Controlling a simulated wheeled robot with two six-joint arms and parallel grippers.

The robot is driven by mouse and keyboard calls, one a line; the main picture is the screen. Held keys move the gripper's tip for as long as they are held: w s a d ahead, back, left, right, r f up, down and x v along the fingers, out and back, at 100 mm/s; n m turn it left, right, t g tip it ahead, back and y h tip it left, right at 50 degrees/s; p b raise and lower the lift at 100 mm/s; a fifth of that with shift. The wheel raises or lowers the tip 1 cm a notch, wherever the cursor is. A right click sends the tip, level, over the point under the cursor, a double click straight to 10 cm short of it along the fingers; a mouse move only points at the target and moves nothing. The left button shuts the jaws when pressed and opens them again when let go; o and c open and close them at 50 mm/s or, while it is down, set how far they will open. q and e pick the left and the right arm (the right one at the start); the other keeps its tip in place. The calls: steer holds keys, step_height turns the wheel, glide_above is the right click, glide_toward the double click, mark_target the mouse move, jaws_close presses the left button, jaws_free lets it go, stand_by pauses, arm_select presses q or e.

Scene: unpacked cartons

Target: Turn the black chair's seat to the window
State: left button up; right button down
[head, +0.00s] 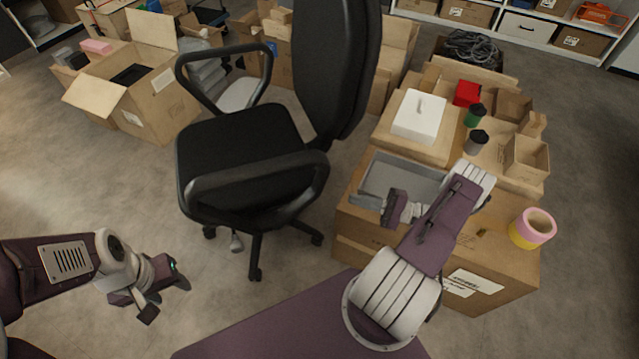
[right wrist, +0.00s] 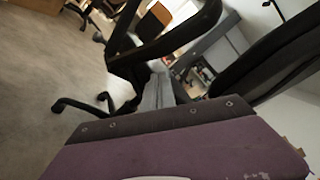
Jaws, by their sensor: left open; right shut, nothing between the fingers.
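The black chair (head: 240,152) stands upright at the middle of the head view. Its tall backrest (head: 335,75) is on the right of the seat, and the seat faces left. Its near armrest (head: 258,178) is toward me. In the right wrist view, a dark armrest (right wrist: 172,40) and base legs (right wrist: 85,104) show. No window shows in the head view; a bright patch at the top of the wrist view is unclear. My left gripper (head: 166,297) is open and empty, left of the chair base. My right gripper (head: 392,208) is shut and empty, right of the chair, apart from it.
A large carton (head: 440,265) with a grey bin (head: 400,178) and tape rolls (head: 532,229) is under and beside my right arm. More cartons stand behind it. An open carton (head: 135,92) is at the back left. The floor left of the chair is clear.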

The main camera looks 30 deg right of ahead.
arm_select(q)
steer(key=shift+s+a+f, duration=0.1)
steer(key=shift+s+f, duration=0.1)
steer(key=shift+f, duration=0.05)
arm_select(e)
steer(key=x, duration=0.9)
steer(key=shift+w+r+t, duration=0.25)
steer(key=shift+t, duration=0.15)
steer(key=shift+a, duration=0.1)
